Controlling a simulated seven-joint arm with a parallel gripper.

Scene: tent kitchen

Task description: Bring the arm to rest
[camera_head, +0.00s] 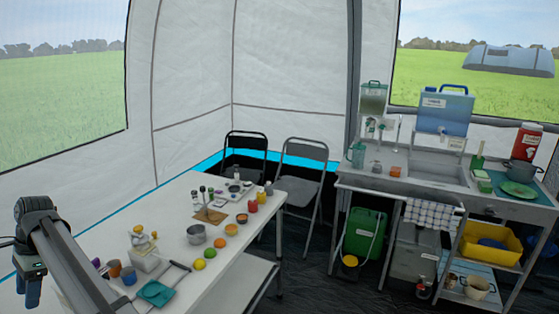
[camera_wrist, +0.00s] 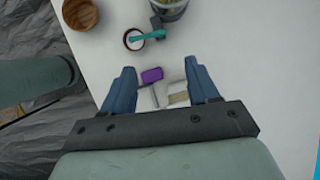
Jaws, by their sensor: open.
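My gripper (camera_head: 28,290) hangs at the lower left of the head view, beside the left end of the white table (camera_head: 200,262). Its two blue fingers also show in the wrist view (camera_wrist: 162,80), spread apart. In the wrist view a small purple thing (camera_wrist: 152,75) and some pale, flat items (camera_wrist: 178,97) show in the gap between the fingers. They appear to lie on the table below. Nothing is visibly clamped. My arm slopes down across the table's near left corner in the head view and hides part of it.
A wooden cup (camera_wrist: 80,14) and a round container (camera_wrist: 134,39) with a teal tool stand beyond the fingers. The table holds a teal dustpan-like thing (camera_head: 156,292), a pot (camera_head: 196,235) and several fruits. Two folding chairs (camera_head: 304,165) and a sink counter (camera_head: 436,169) stand farther off.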

